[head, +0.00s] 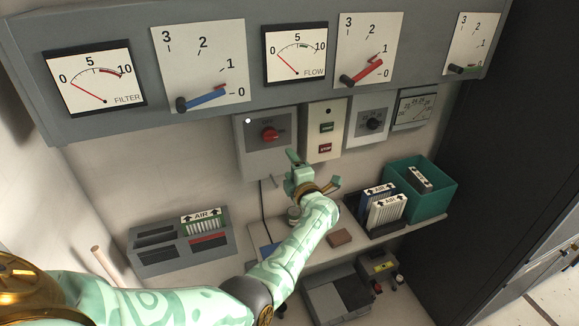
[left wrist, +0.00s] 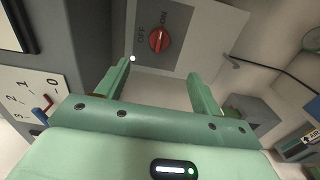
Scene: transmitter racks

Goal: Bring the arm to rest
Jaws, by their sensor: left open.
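My left arm reaches in from the lower left of the head view. My left gripper (head: 312,172) is open and empty, in front of the wall just below the grey switch box (head: 252,150). The box carries a red rotary knob (head: 269,134) and a lit white lamp (head: 248,121). In the left wrist view the two fingers (left wrist: 160,75) stand wide apart, with the red knob (left wrist: 159,39) and its OFF and ON labels beyond them. The fingers appear clear of the knob. My right gripper is not in view.
A panel of gauges (head: 120,122) overhangs the wall. A button box (head: 325,148) hangs right of the switch box. A shelf (head: 322,252) below holds a teal bin (head: 437,205), a black holder with filter cards (head: 386,210) and a brown block (head: 339,238). A grey rack (head: 165,262) is lower left.

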